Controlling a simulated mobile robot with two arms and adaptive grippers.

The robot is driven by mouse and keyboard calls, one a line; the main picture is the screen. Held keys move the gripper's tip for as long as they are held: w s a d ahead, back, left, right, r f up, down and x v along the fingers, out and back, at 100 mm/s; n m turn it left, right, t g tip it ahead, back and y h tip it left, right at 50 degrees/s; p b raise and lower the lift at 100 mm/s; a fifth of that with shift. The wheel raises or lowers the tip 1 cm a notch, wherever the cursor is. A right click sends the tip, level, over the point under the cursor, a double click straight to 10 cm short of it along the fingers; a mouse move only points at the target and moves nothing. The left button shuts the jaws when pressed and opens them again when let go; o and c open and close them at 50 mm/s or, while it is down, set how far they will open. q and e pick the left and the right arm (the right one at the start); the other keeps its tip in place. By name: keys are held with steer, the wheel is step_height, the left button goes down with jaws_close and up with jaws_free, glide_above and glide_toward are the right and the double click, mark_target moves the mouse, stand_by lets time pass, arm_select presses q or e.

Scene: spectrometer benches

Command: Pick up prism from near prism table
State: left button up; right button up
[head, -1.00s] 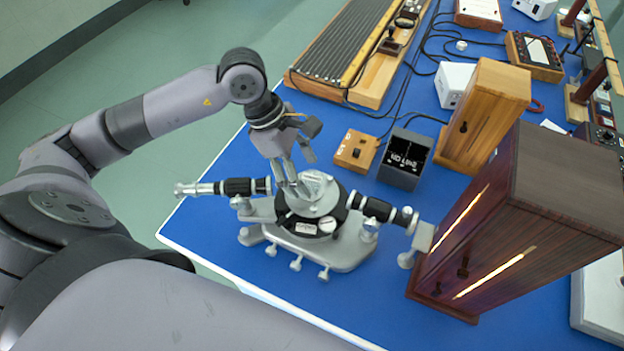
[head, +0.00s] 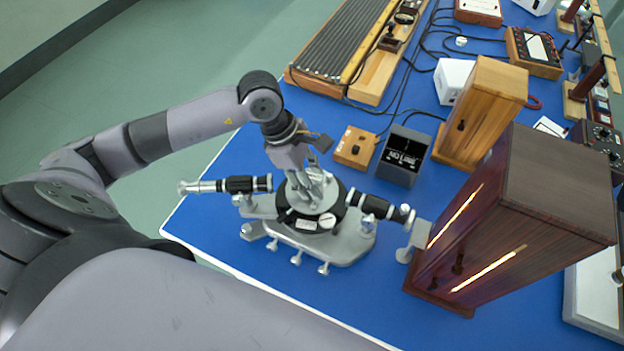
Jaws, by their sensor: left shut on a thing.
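The spectrometer (head: 345,248) stands near the left edge of the blue bench, with its round metal prism table (head: 312,209) at the centre. My left gripper (head: 308,192) points down over the prism table, its fingers low over the plate. It is shut on the prism (head: 316,181), a small clear piece that is largely hidden by the fingers and hard to make out against the metal. I cannot tell whether the prism still touches the plate. My right gripper is not in view.
The telescope tubes (head: 243,184) (head: 372,206) flank the prism table closely. A dark wooden lamp housing (head: 535,190) with lit slits stands at right. Bare blue bench lies in front.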

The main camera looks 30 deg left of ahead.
arm_select(q)
steer(key=c, duration=0.6)
steer(key=shift+r, duration=0.1)
